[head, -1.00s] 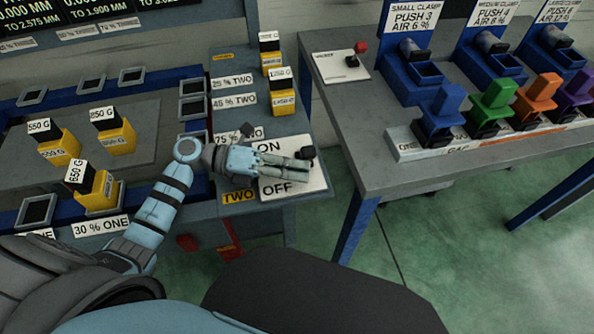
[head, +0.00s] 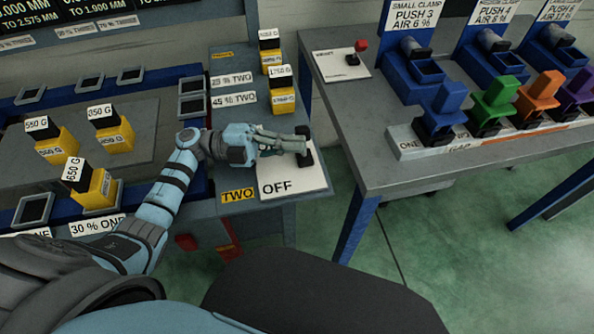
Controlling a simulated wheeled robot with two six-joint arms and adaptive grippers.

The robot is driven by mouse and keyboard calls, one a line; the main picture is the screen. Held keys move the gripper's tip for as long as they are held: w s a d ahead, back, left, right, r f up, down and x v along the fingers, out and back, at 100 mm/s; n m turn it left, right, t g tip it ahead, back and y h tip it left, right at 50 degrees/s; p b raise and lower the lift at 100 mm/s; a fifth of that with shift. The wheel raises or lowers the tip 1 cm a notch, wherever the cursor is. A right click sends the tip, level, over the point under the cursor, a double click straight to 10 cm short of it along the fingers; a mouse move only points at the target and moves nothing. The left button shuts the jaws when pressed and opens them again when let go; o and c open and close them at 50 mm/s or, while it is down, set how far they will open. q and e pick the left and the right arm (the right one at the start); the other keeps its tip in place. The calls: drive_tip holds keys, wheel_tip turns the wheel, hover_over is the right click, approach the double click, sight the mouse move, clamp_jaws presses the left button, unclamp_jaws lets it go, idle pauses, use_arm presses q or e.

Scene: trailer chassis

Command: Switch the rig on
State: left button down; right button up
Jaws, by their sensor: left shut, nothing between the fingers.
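The rig's switch is a black lever (head: 304,157) on a white plate (head: 315,180) at the right end of the rig table. The plate's OFF label (head: 277,187) shows at its near end; the ON label is hidden behind my left gripper. My left gripper (head: 303,146) is shut and empty. Its fingertips overlap the lever in the picture and look to be at or against it; I cannot tell whether they touch. Part of the lever is hidden, so its position is unclear. My right gripper is not in view.
Yellow weight blocks (head: 54,144) stand on the rig table. A yellow TWO label (head: 238,195) is beside the plate. The right table holds a small red-knobbed lever (head: 361,46) and clamps with coloured handles (head: 447,100). A gap separates the tables.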

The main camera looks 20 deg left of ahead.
use_arm(q)
drive_tip(key=shift+w+a+b, duration=0.4)
drive_tip(key=shift+w+b, duration=0.05)
drive_tip(key=shift+w, duration=0.15)
drive_tip(key=shift+r, duration=0.1)
idle(0.3)
wheel_tip(320, 180, up, 10)
idle(0.5)
